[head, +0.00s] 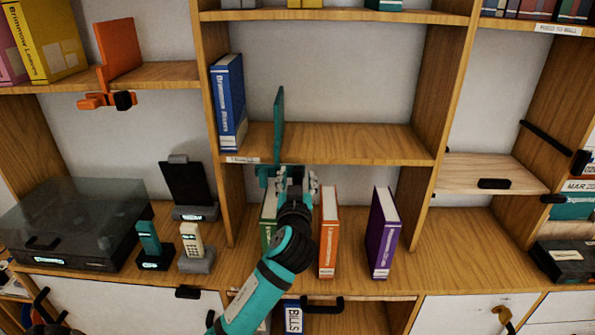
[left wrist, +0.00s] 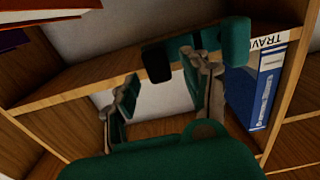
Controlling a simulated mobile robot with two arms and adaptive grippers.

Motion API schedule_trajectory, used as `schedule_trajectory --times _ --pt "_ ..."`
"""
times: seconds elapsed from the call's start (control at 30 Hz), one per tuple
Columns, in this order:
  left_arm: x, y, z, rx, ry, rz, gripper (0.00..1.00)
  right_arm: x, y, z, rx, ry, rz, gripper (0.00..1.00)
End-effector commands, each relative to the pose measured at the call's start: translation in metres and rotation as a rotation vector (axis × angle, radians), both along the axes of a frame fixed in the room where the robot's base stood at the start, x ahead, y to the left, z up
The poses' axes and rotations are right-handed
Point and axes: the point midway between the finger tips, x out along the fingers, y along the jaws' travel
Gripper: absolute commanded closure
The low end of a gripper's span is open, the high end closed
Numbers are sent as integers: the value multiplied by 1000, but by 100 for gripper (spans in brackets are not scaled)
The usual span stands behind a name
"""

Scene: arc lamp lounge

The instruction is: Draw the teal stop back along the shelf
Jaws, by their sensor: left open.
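The teal stop (head: 278,120) is an upright plate on the middle shelf (head: 350,143), to the right of a blue book (head: 228,103) and apart from it. Its teal clamp (head: 264,174) sits at the shelf's front edge, partly hidden behind my gripper. My left gripper (head: 297,178) is at that front edge, just right of the visible clamp. In the left wrist view the fingers of my left gripper (left wrist: 160,75) are spread. A black knob (left wrist: 157,62) shows between or just beyond the fingertips; contact cannot be told. A teal clamp part (left wrist: 235,42) shows beside it.
The middle shelf is bare right of the stop, up to an upright panel (head: 440,100). Below stand a green book (head: 268,222), an orange book (head: 329,235) and a purple book (head: 383,232). An orange stop (head: 118,50) is on the left shelf.

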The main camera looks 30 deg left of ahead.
Motion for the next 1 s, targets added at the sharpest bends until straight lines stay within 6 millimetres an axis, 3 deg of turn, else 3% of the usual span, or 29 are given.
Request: schedule_trajectory --times 0.2,0.5,0.87,1.0 --pt "15 9 0 0 0 -1 52 0 1 4 2 0 0 60" --pt "16 10 -1 -1 1 -1 53 -1 5 4 5 1 -1 60" --pt "16 10 0 -1 1 -1 100 -1 5 4 6 1 1 60" --pt "16 10 -1 -1 1 -1 100 -1 5 4 6 1 1 60"
